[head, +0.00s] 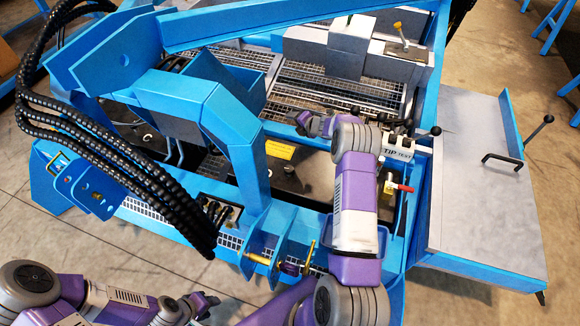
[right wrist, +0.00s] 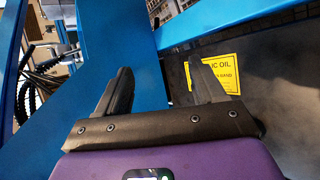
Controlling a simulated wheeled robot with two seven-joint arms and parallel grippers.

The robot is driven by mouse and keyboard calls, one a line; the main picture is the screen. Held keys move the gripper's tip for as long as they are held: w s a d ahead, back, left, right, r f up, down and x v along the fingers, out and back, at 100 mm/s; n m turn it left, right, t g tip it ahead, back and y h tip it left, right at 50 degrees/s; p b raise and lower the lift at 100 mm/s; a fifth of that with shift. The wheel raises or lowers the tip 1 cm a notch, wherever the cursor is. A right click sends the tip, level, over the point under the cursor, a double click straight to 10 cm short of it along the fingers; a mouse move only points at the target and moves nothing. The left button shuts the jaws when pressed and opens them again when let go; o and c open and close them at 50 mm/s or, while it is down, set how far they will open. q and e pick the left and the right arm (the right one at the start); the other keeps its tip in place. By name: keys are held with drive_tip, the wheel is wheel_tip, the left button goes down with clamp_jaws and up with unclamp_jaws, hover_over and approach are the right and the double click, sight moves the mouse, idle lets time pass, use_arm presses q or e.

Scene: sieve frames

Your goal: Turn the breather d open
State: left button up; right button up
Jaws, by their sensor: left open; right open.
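I cannot pick out the breather d for certain in either view. A dark panel (head: 312,178) with a yellow oil label (head: 281,149) lies behind the blue front frame. The label also shows in the right wrist view (right wrist: 222,76), partly hidden by the right finger. My right gripper (head: 301,121) is past the label, over the grating edge, in the head view. In the right wrist view its fingers (right wrist: 159,66) are apart with nothing between them, in front of a blue post. My left gripper (head: 209,301) is open, low in front of the machine.
A thick blue post (head: 243,150) stands left of my right forearm. Black hoses (head: 110,165) hang at the left. Levers and a red-handled valve (head: 403,187) sit right of that arm. A grey side cover (head: 480,190) is further right.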

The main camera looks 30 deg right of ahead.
drive_tip(key=s+a+f+m+g+h, duration=0.15)
drive_tip(key=s+m, duration=0.35)
drive_tip(key=m, duration=0.6)
drive_tip(key=m+g+y, duration=0.1)
drive_tip(key=m+g, duration=0.4)
drive_tip(key=m, duration=0.5)
approach(289, 168)
drive_tip(key=f, duration=0.2)
drive_tip(key=x, duration=0.2)
drive_tip(key=b+x, duration=0.1)
drive_tip(key=x, duration=0.1)
drive_tip(key=b+x, duration=0.1)
drive_tip(key=x, duration=0.1)
drive_tip(key=shift+w+f, duration=0.15)
drive_tip(key=shift+w, duration=0.25)
drive_tip(key=shift+c, duration=0.5)
drive_tip(key=c, duration=1)
